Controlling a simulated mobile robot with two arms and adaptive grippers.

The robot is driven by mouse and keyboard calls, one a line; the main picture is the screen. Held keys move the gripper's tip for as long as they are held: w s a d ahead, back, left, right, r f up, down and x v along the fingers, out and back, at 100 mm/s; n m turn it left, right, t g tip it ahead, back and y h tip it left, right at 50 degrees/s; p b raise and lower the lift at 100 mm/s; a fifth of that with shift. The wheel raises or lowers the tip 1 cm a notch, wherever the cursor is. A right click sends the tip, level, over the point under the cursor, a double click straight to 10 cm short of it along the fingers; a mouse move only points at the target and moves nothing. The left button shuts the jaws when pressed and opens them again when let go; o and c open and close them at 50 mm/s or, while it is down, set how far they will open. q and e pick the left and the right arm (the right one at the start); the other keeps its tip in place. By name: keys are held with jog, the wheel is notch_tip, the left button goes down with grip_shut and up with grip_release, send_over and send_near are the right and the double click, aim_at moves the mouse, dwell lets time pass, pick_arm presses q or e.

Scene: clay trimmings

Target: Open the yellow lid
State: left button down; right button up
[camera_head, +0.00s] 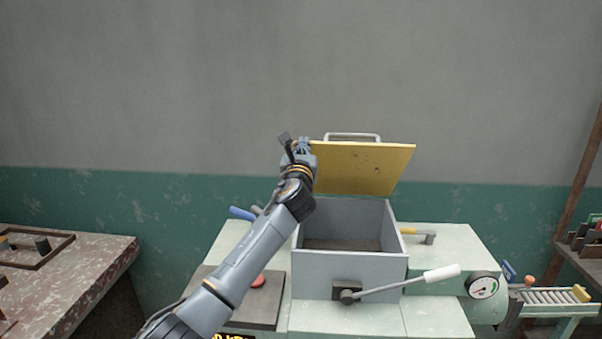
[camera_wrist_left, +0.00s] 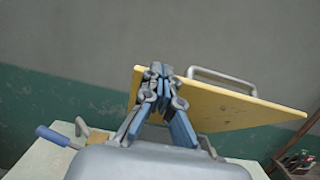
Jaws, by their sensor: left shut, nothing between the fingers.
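The yellow lid (camera_head: 362,168) stands raised at the back of the grey box (camera_head: 350,272), which is open at the top. A grey bar handle (camera_head: 352,135) shows along the lid's upper edge. My left gripper (camera_head: 303,143) is shut and empty at the lid's upper left corner. In the left wrist view, the gripper (camera_wrist_left: 160,72) overlaps the left part of the yellow lid (camera_wrist_left: 225,108); I cannot tell whether it touches. The lid's handle (camera_wrist_left: 222,78) is to its right. My right gripper is not in view.
A lever with a white grip (camera_head: 442,273) sticks out at the box's front right. A gauge (camera_head: 482,287) is at the machine's right. A red button (camera_head: 258,281) lies beneath my left arm. A worn table (camera_head: 80,275) stands at the left, a roller rack (camera_head: 550,297) at the right.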

pick_arm(q)
jog(key=w+r, duration=0.3)
jog(key=w, duration=0.1)
jog(key=shift+d+r, duration=0.1)
jog(key=shift+r, duration=0.3)
jog(key=shift+w+f, duration=0.2)
jog(key=shift+w, duration=0.25)
jog(key=shift+w+f, duration=0.2)
jog(key=shift+w, duration=0.25)
jog(key=shift+s+r, duration=0.35)
jog(key=shift+s, duration=0.25)
jog(key=shift+w+f, duration=0.2)
jog(key=shift+w, duration=0.05)
